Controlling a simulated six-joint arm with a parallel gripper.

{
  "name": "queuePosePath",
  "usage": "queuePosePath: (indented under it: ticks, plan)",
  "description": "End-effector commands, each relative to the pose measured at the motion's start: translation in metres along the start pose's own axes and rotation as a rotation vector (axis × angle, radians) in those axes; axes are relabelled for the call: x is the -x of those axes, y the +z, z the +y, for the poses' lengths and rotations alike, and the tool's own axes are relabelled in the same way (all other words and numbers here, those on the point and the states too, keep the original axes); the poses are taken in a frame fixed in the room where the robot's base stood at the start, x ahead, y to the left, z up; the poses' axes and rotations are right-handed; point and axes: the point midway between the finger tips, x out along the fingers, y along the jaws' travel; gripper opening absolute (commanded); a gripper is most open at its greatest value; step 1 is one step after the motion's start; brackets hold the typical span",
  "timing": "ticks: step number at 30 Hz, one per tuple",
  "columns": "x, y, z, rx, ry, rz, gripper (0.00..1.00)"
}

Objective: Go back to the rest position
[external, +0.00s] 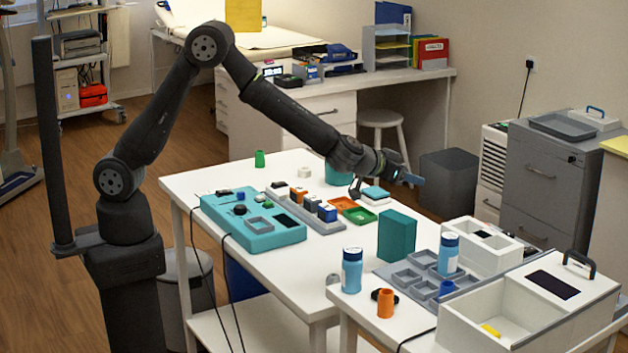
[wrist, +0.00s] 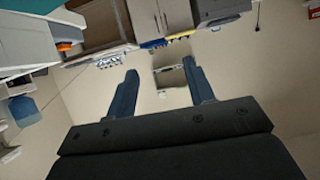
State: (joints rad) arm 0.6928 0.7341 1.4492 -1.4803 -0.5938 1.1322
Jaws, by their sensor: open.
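My arm reaches out over the white table (external: 240,185) from the left, and my gripper (external: 412,178) is above the table's far right part, pointing right. In the wrist view my gripper (wrist: 160,78) shows two blue-grey fingers spread apart with nothing between them. The wrist camera looks out at the room, with walls and cabinets tilted in the picture. The rest position itself is not marked in either view.
A teal block (external: 397,236), blue-white bottle (external: 351,270) and teal device (external: 252,218) stand nearby. A white box (external: 530,310) is front right; a dark bin (external: 448,182) stands behind.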

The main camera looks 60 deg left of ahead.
Motion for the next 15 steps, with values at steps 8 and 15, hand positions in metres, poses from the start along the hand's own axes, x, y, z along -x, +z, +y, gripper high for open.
queuePosePath:
  ticks: [8, 15]
  plan:
    - [0.01, 0.003, 0.024, -0.024, 0.048, 0.0, 0.49]
    - [0.011, 0.003, 0.026, -0.026, 0.053, 0.0, 0.49]
